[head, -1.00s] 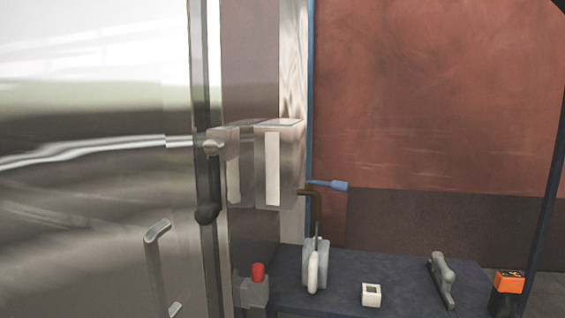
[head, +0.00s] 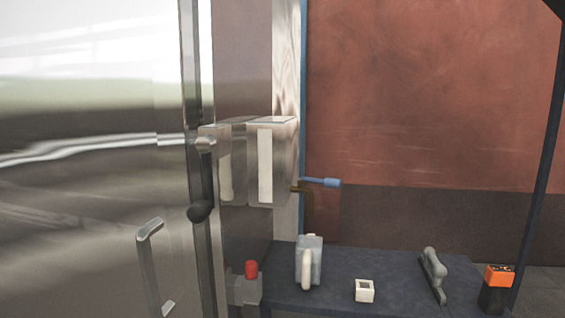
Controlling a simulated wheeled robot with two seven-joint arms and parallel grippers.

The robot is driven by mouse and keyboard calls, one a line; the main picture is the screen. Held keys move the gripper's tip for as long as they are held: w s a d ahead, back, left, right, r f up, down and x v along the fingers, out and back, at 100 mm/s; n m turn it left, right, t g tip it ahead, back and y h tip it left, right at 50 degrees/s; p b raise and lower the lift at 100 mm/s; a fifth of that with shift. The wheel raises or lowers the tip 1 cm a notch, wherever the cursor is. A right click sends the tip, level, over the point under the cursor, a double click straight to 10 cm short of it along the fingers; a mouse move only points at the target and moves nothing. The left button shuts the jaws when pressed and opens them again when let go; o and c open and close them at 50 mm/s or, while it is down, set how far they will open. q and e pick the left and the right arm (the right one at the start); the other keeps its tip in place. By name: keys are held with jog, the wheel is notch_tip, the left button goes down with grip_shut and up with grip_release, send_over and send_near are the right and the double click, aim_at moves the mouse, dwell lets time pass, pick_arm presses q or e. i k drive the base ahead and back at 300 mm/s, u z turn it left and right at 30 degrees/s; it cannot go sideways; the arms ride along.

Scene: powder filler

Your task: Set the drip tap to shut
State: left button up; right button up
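The drip tap (head: 302,190) has a brown spout that comes out of the right side of a metal box and bends down. Its blue lever (head: 332,182) points right, nearly level. A grey jug with a pale handle (head: 309,262) stands upright on the dark table below the spout. I cannot tell whether liquid runs from the spout. Neither of my grippers is in view.
A large shiny metal door (head: 90,150) with a bar handle (head: 150,265) fills the left. A red button (head: 251,269), a small white square cup (head: 364,291), a grey handled tool (head: 434,275) and an orange-topped black block (head: 498,288) are near or on the table (head: 395,268).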

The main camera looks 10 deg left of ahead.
aim_at(333, 182)
jog(key=k, duration=0.35)
jog(key=u, duration=0.9)
jog(key=i, duration=0.85)
jog(key=z, duration=0.5)
